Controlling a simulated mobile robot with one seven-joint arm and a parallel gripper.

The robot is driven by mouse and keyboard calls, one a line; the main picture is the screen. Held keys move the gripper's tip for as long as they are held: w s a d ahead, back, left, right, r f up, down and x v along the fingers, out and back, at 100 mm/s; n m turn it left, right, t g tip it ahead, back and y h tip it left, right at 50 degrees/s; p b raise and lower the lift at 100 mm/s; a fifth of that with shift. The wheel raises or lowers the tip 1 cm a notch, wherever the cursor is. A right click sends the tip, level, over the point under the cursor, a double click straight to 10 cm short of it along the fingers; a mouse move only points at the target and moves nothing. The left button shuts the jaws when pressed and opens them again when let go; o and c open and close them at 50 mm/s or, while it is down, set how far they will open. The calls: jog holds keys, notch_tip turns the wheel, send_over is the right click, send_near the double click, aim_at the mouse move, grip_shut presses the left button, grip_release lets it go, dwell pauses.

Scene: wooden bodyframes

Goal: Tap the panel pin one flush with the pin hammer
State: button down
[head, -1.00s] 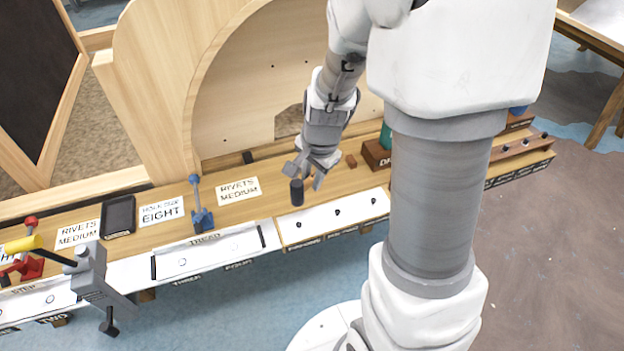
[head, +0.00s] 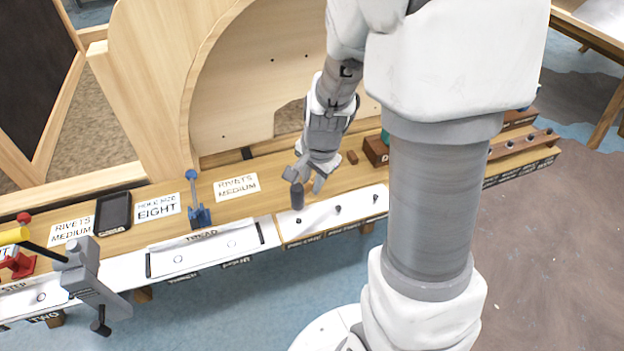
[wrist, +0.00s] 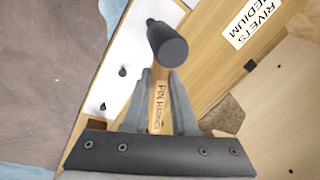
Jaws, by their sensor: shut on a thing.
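My gripper (head: 308,178) is shut on the pin hammer (head: 297,196). In the wrist view, my gripper (wrist: 160,85) has both fingers around its wooden handle, lettered PIN HAMMER. The hammer's dark cylindrical head (wrist: 167,43) sticks out beyond the fingertips. The white strip (head: 318,219) carries three dark pins: a left one (head: 298,220), a middle one (head: 338,209) and a right one (head: 375,199). The hammer head is just above the left pin, with a small gap showing. The strip's front labels are too blurred to tell which pin is one.
A blue-handled tool (head: 197,202) stands left of the strip, behind a white THREAD panel (head: 205,247). A small brown block (head: 352,157) and a dark wooden box (head: 377,150) are behind the strip. A curved wooden frame (head: 150,90) rises behind the bench.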

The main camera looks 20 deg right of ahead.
jog(key=b+x, duration=0.2)
jog(key=x, duration=0.1)
jog(key=s+b+x, duration=0.1)
jog(key=b+x, duration=0.2)
jog(key=shift+s+f, duration=0.15)
jog(key=shift+f, duration=0.35)
jog(key=shift+s, duration=0.15)
jog(key=shift+r+p, duration=0.3)
jog(key=shift+p, duration=0.05)
jog(key=p+v, duration=0.2)
jog(key=w+p+v, duration=0.1)
jog(key=p+v, duration=0.1)
jog(key=shift+r, duration=0.5)
jog(key=shift+f, duration=0.1)
jog(key=shift+w, duration=0.1)
jog(key=shift+p, duration=0.3)
